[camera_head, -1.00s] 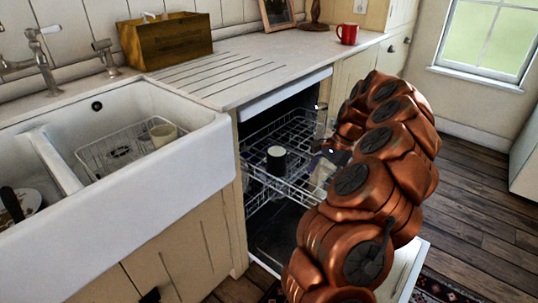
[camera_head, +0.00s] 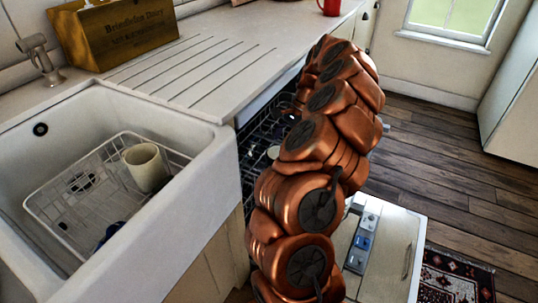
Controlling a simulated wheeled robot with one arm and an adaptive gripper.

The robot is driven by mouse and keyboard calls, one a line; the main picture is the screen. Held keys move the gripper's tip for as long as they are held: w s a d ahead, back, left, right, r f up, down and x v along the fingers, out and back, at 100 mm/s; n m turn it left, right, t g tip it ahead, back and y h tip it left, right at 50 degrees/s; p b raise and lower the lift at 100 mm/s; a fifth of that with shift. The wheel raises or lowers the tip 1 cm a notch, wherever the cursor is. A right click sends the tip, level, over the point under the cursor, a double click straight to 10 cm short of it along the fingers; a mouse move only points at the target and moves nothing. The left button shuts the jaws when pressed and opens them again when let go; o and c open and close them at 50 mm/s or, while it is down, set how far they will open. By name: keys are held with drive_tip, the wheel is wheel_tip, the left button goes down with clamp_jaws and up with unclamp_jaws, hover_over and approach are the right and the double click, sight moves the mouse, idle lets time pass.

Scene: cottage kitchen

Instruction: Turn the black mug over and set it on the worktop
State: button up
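A small pale round top (camera_head: 273,152), likely that of the black mug, shows in the dishwasher rack just left of my arm. Most of it is hidden, so I cannot tell which way up it stands. The white worktop (camera_head: 222,66) with drain grooves lies above and left of the dishwasher. My copper arm rises in front of the open dishwasher and bends back towards the rack. The gripper end is small and dark against the rack, mostly hidden behind arm links. I cannot see its fingers or whether it holds anything.
The white sink (camera_head: 205,150) holds a wire rack (camera_head: 62,208) with a cream cup (camera_head: 145,167). A wooden box (camera_head: 118,36) and a red mug (camera_head: 331,7) stand on the worktop. The dishwasher door (camera_head: 385,245) is folded down. The grooved worktop is clear.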

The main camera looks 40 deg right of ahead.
drive_tip(key=shift+w+a+b+x, duration=0.15)
drive_tip(key=shift+b+x, duration=0.2)
drive_tip(key=shift+x, duration=1.55)
drive_tip(key=shift+w+a+b+x, duration=0.15)
drive_tip(key=shift+b+x, duration=0.15)
drive_tip(key=shift+x, duration=1.65)
drive_tip(key=shift+r, duration=0.15)
drive_tip(key=c, duration=1.3)
